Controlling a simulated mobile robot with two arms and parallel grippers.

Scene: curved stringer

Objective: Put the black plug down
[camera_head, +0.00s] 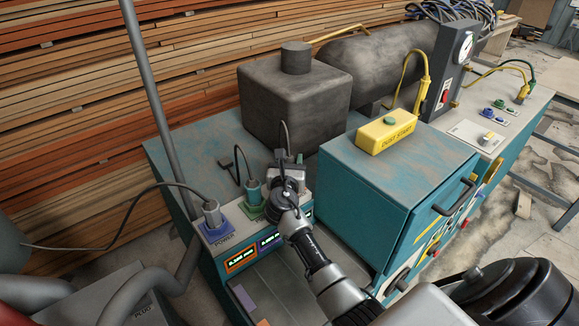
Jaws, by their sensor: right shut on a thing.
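My right gripper (287,184) reaches in from the lower right. It is over the right end of the socket panel (222,238), next to the teal plug. It is shut on the black plug (286,158), which shows only as a small dark part with a black cable rising from it. The gripper hides most of the plug and whatever is under it, so I cannot tell whether the plug touches the panel. My left gripper is not in view.
A grey plug (211,214) stands in the blue socket, and a teal plug (252,191) stands in the green socket. A teal cabinet (375,185) with a yellow button box (385,132) is close on the right. A dark tank block (290,105) stands behind. A grey pole rises at left.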

